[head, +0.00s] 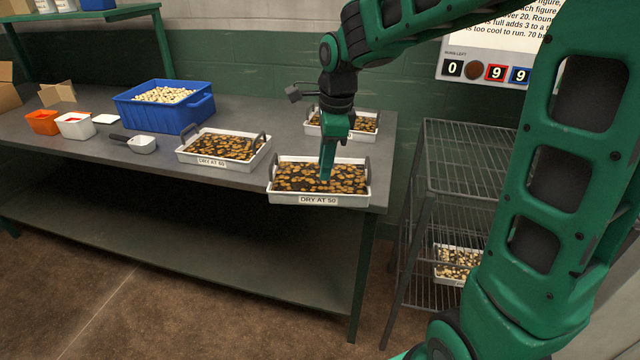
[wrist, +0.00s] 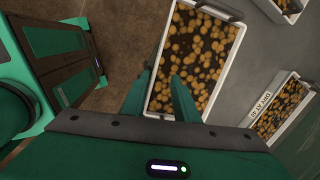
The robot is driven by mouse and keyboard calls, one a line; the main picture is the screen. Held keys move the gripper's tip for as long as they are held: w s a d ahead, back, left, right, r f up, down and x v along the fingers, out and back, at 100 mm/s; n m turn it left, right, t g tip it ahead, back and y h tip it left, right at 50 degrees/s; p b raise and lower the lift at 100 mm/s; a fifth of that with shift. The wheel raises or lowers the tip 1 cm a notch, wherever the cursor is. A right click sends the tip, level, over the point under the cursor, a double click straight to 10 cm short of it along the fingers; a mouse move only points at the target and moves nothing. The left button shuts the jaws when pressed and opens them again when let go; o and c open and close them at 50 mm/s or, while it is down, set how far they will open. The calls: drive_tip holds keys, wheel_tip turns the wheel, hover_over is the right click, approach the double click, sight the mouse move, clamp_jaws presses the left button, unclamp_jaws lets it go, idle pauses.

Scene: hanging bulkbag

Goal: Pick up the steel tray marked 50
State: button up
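The steel tray marked 50 (head: 318,200) sits at the front right of the steel bench, labelled "DRY AT 50". It is a shallow light tray full of brown pieces, with a dark upright handle at each short end. My gripper (head: 326,176) points down over this tray and hides part of its contents. In the wrist view the gripper (wrist: 163,80) is open, its two fingers apart with nothing held.
A similar labelled tray (head: 210,162) stands to the left, another (head: 312,130) behind. A blue bin (head: 180,117), scoop (head: 143,145) and small tubs (head: 75,130) are farther left. A wire rack (head: 465,165) holding a tray (head: 447,280) stands right of the bench.

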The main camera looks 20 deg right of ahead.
sight(322, 195)
wheel_tip(322, 195, down, 8)
drive_tip(key=shift+w+r, duration=0.15)
drive_tip(key=shift+r, duration=0.1)
drive_tip(key=shift+w+a+f, duration=0.1)
drive_tip(key=shift+f, duration=0.3)
clamp_jaws()
drive_tip(key=shift+w+r, duration=0.1)
idle(1.1)
